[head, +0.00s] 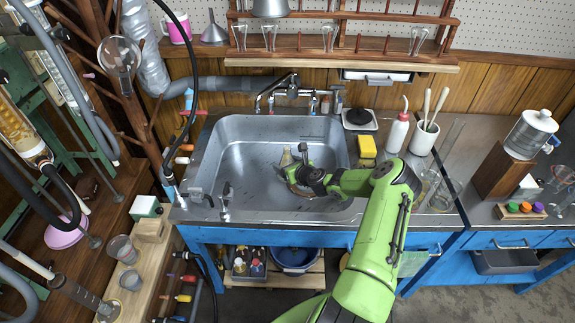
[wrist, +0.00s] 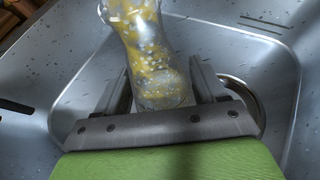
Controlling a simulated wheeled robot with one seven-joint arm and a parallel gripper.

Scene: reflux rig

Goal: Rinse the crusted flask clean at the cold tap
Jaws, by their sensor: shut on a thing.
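My gripper (wrist: 160,85) is shut on the neck of the crusted flask (wrist: 145,45), a clear glass vessel with yellow crust and pale specks on its wall. The flask's far end runs out of the top of the wrist view. In the head view, my gripper (head: 300,167) is low inside the steel sink (head: 238,150), and the flask (head: 286,157) shows small beside it, partly hidden. The tap (head: 280,88) stands at the sink's back edge, behind and above my gripper. I cannot see any water running from it.
A yellow sponge (head: 367,147), a white wash bottle (head: 397,133) and a cup of brushes (head: 424,137) stand right of the sink. A wooden rack with glassware (head: 330,40) hangs above. Small fittings (head: 225,200) stand at the sink's front left.

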